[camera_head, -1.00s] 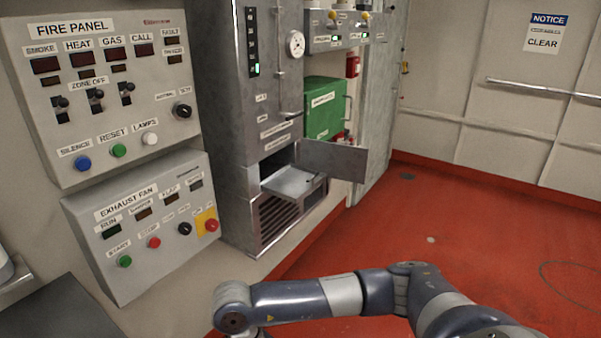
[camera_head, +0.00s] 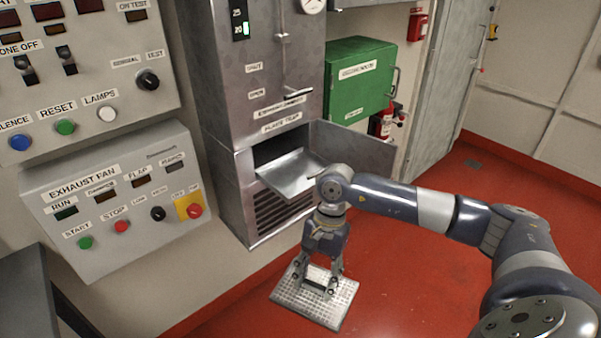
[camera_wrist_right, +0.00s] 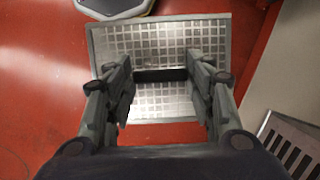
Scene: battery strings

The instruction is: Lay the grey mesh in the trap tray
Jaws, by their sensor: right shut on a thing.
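The grey mesh (camera_head: 337,305) is a flat square panel with a grid pattern and a dark bar-like handle at its middle. My right gripper (camera_head: 318,290) is shut on that handle and holds the mesh roughly level above the red floor. In the right wrist view the mesh (camera_wrist_right: 160,45) fills the space beyond the fingers (camera_wrist_right: 160,78). The trap tray (camera_head: 290,174) is a bare metal drawer pulled out of the flame trap cabinet, and it looks empty. The mesh is in front of and below the tray, apart from it. My left gripper is not in view.
The cabinet's small door (camera_head: 352,151) stands open to the right of the tray. A vent grille (camera_head: 285,207) lies below it. The exhaust fan panel (camera_head: 115,195) is on the left wall. A green box (camera_head: 358,85) and a red extinguisher (camera_head: 382,122) are behind. Red floor is clear at right.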

